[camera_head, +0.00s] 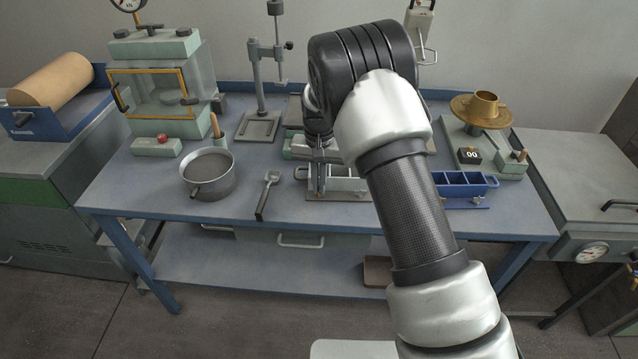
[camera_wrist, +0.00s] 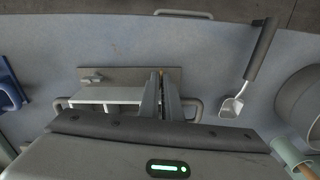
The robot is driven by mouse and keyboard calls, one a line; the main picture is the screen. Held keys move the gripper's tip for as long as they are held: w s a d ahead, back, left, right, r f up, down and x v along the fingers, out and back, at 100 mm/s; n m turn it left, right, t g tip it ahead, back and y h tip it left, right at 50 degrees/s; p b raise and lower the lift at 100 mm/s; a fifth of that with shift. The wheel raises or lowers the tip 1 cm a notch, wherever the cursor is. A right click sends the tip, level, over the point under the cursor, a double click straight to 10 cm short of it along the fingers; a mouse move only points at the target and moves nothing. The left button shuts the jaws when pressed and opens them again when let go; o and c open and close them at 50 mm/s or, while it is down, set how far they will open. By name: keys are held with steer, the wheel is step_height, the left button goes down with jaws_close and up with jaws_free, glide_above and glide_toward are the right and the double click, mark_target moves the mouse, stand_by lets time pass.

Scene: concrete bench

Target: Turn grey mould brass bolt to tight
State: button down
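The grey mould (camera_head: 345,184) stands on its base plate near the middle of the bench, partly hidden by my arm in the head view. In the wrist view the mould (camera_wrist: 112,107) shows its open compartments, side handles and a small grey wing piece (camera_wrist: 92,78) on the plate. My gripper (camera_wrist: 161,76) reaches down at one end of the mould, also seen in the head view (camera_head: 318,185). A small brass sliver, likely the bolt (camera_wrist: 161,72), shows between the fingertips. The fingers are close together with a narrow gap. I cannot tell whether they press on the bolt.
A blue mould (camera_head: 462,184) stands to the right, a scoop (camera_head: 267,194) and a metal pan (camera_head: 209,175) to the left. A stand (camera_head: 262,90) is behind. The bench front between scoop and mould is clear.

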steer(key=shift+m, duration=2.2)
steer(key=c, duration=2.3)
jaws_free()
steer(key=shift+o, duration=0.2)
steer(key=shift+r, duration=0.15)
step_height(320, 180, up, 17)
steer(key=p, duration=0.2)
steer(key=shift+r, duration=0.15)
